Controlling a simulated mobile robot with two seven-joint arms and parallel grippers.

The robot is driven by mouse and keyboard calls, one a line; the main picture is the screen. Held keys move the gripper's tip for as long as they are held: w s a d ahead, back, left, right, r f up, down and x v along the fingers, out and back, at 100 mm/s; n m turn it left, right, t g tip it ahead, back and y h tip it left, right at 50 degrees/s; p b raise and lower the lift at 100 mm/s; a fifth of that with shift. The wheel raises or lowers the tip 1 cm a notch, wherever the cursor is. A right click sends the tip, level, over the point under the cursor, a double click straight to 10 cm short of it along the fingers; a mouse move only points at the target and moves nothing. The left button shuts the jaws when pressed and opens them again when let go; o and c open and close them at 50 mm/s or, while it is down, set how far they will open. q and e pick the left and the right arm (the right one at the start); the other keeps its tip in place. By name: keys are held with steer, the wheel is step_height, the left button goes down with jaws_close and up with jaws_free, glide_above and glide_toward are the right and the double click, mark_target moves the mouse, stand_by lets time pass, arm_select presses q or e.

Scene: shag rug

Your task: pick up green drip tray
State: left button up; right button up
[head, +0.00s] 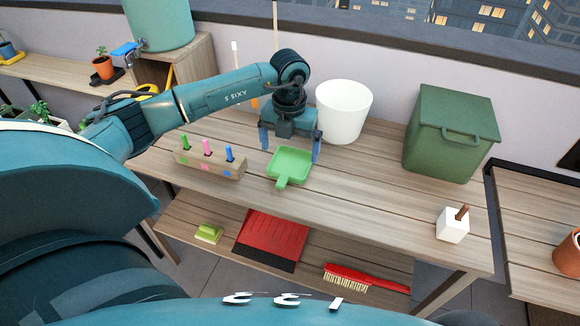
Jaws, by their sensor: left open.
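The green drip tray (289,164) is a shallow square tray with a short handle pointing to the front. It lies on the wooden bench (365,193). My left gripper (290,150) points down over the back part of the tray. Its two blue fingers are spread wide, one to the left and one to the right of the tray, with nothing visible held between them. I cannot tell how high the fingertips are above the bench. My right gripper does not show.
A white bucket (343,110) stands just behind and right of the gripper. A wooden block with coloured pegs (210,164) is left of the tray. A red dustpan (272,238) and brush (365,278) lie on the lower shelf.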

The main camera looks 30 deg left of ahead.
mark_target(289, 172)
arm_select(q)
steer(key=shift+s+d+f+p, duration=0.1)
steer(key=shift+s+f+p, duration=0.1)
steer(key=shift+f, duration=1.15)
steer(key=shift+s+f+p, duration=0.1)
steer(key=shift+f+p, duration=0.1)
steer(key=shift+f, duration=1.15)
steer(key=c, duration=0.7)
